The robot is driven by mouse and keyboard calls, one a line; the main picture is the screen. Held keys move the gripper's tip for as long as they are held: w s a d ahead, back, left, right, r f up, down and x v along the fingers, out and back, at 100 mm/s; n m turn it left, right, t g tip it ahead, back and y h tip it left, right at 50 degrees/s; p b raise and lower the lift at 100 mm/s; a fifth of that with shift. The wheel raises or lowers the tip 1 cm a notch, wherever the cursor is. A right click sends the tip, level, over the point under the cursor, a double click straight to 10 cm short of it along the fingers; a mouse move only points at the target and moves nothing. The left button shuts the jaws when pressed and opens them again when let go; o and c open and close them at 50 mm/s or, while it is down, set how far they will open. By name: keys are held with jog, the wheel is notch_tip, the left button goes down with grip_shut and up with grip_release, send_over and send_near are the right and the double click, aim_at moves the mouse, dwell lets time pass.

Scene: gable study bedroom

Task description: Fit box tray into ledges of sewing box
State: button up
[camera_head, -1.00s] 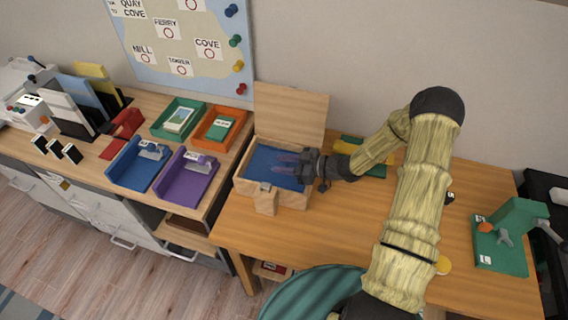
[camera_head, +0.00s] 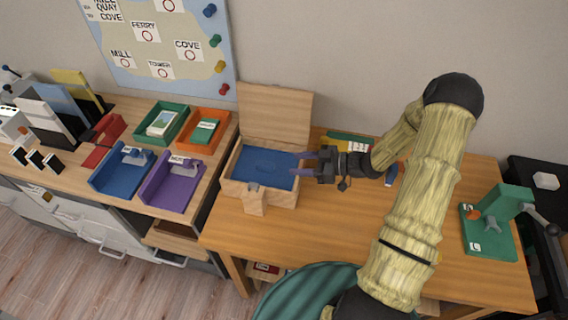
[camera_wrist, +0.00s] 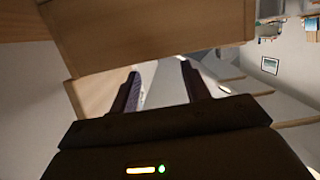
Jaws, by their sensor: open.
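The sewing box (camera_head: 231,189) is light wood and stands on the desk with its lid (camera_head: 275,115) raised against the wall. A blue surface (camera_head: 262,168) fills much of its inside, below the rim. It looks like the box tray, but I cannot tell it surely from a lining, or whether it rests on the ledges, which I cannot make out. My gripper (camera_head: 299,163) is open and empty at the box's right edge, fingers pointing left. In the wrist view its two fingers (camera_wrist: 162,88) are apart with nothing between them, and pale wood (camera_wrist: 150,35) shows close by.
Blue (camera_head: 121,172) and purple (camera_head: 171,186) trays stand left of the box, with green (camera_head: 160,122) and orange (camera_head: 205,132) ones behind. A green device (camera_head: 490,225) stands at the desk's right. A yellow-green item (camera_head: 347,145) lies behind my arm. The desk front (camera_head: 300,235) is clear.

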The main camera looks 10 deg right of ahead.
jog(key=v, duration=0.7)
jog(key=shift+d, duration=0.35)
jog(key=shift+s+r, duration=0.1)
jog(key=shift+s, duration=0.1)
jog(key=w+r+m+t+h+p, duration=0.1)
jog(key=w+r+m+h+p, duration=0.15)
jog(key=r+h, duration=0.3)
jog(key=w+r+m+t+h+p, duration=0.1)
jog(key=w+r+m+h, duration=0.1)
jog(key=r+m+h, duration=0.3)
jog(key=s+a+r+m+g+h+p, duration=0.1)
jog(key=s+a+r+m+g, duration=0.1)
jog(key=s, duration=0.7)
jog(key=s+a+r+m+g+h+p, duration=0.2)
jog(key=s+a+r+m+g, duration=0.1)
jog(key=s, duration=0.6)
notch_tip(320, 180, up, 2)
jog(key=shift+s+a+r+m+p, duration=0.2)
jog(key=shift+s+a+m+p, duration=0.15)
jog(key=shift+m, duration=0.2)
jog(key=shift+w+h, duration=0.1)
jog(key=shift+h, duration=0.15)
jog(key=shift+c, duration=0.2)
